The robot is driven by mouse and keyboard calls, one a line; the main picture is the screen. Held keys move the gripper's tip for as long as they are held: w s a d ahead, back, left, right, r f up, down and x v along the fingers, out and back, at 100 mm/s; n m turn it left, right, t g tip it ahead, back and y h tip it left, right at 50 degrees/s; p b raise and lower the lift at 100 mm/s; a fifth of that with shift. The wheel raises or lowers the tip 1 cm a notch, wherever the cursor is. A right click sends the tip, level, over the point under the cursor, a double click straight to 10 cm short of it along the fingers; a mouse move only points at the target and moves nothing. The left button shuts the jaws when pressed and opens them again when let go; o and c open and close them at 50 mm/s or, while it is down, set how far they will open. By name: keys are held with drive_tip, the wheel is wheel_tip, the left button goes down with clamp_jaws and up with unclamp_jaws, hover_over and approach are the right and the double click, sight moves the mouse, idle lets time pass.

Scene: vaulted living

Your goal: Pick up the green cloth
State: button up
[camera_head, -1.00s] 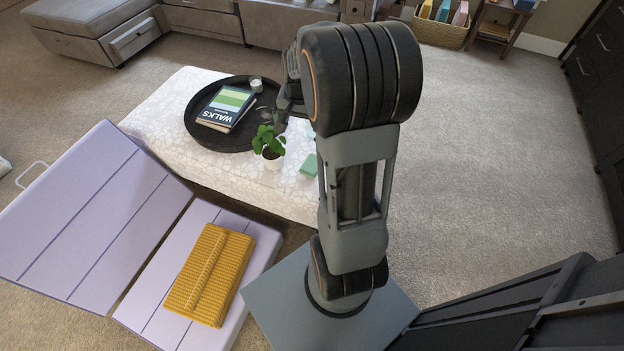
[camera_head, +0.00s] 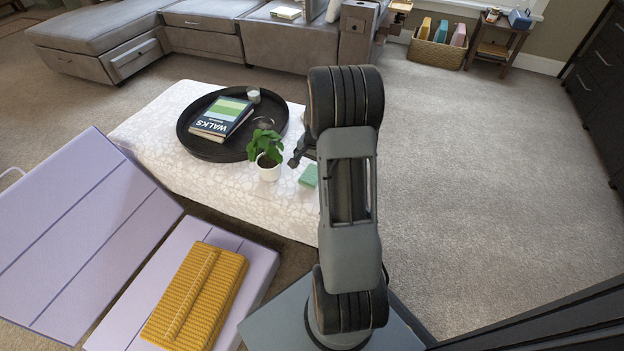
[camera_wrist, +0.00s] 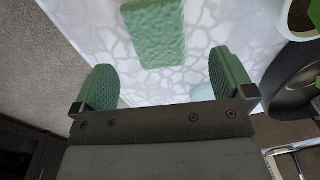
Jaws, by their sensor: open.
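The green cloth (camera_head: 309,176) is a small folded block lying on the white patterned ottoman (camera_head: 215,180), near its right end, partly beside my arm in the head view. In the wrist view the cloth (camera_wrist: 155,32) lies at the top, beyond my fingertips and roughly centred between them. My gripper (camera_wrist: 162,80) is open and empty, with its two green textured fingers spread apart. In the head view only part of my gripper (camera_head: 298,158) shows, just above and behind the cloth; my arm hides the rest.
A potted plant (camera_head: 268,170) stands close to the left of the cloth. A round black tray (camera_head: 184,140) with a book (camera_head: 222,119) and a small white candle (camera_head: 253,94) lies behind it. A mustard folded textile (camera_head: 196,298) sits on a lilac board (camera_head: 258,262). The carpet at right is clear.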

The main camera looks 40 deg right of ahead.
sight(312, 174)
drive_tip(key=shift+w+a+f+b, duration=0.1)
drive_tip(key=shift+f+b, duration=0.75)
drive_tip(key=shift+f, duration=0.7)
drive_tip(key=shift+w+f+b, duration=0.1)
drive_tip(key=shift+f+b, duration=0.75)
drive_tip(key=shift+f, duration=0.65)
drive_tip(key=shift+r, duration=0.1)
drive_tip(key=c, duration=1)
drive_tip(key=shift+r, duration=0.1)
